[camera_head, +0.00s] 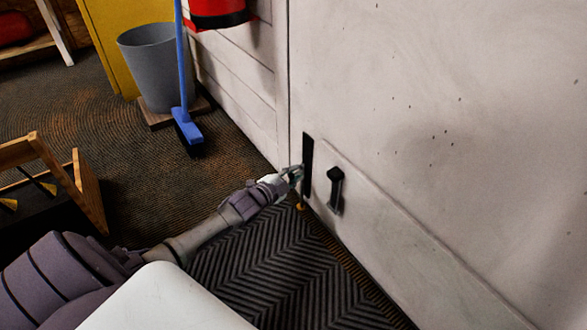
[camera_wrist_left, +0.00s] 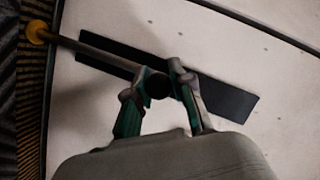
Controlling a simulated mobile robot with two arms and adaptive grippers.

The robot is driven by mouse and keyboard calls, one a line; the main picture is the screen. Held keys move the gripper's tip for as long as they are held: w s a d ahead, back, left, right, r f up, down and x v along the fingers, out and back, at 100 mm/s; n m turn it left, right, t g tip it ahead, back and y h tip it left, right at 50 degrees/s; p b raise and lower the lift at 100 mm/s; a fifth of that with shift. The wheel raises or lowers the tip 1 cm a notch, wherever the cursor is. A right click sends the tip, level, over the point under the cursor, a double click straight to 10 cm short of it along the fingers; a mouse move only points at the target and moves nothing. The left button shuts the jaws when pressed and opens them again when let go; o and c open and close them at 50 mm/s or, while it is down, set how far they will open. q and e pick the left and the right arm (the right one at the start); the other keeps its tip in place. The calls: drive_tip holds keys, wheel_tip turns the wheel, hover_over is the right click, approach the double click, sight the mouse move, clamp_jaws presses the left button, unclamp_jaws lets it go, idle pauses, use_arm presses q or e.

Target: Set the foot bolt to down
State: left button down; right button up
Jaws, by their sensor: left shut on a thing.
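The foot bolt has a black plate (camera_head: 308,158) upright low on the white door, near its left edge. In the left wrist view the plate (camera_wrist_left: 235,98) lies slantwise, with a grey rod (camera_wrist_left: 105,52) along it. The rod's end meets a brass ring (camera_wrist_left: 37,32) at the floor; I cannot tell how deep it sits. The ring also shows in the head view (camera_head: 300,206). My left gripper (camera_head: 297,173) is at the plate, its fingers (camera_wrist_left: 165,82) shut around the bolt's dark knob, which they partly hide. My right gripper is not in view.
A black handle-like fitting (camera_head: 336,188) sits on the door right of the bolt. A ribbed dark mat (camera_head: 270,265) lies below. A grey bin (camera_head: 155,65), a blue broom (camera_head: 187,125) and a wooden rack (camera_head: 88,195) stand to the left.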

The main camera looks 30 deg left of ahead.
use_arm(q)
drive_tip(key=shift+f, duration=0.25)
drive_tip(key=c, duration=1)
unclamp_jaws()
drive_tip(key=shift+f, duration=0.1)
drive_tip(key=v, duration=1.2)
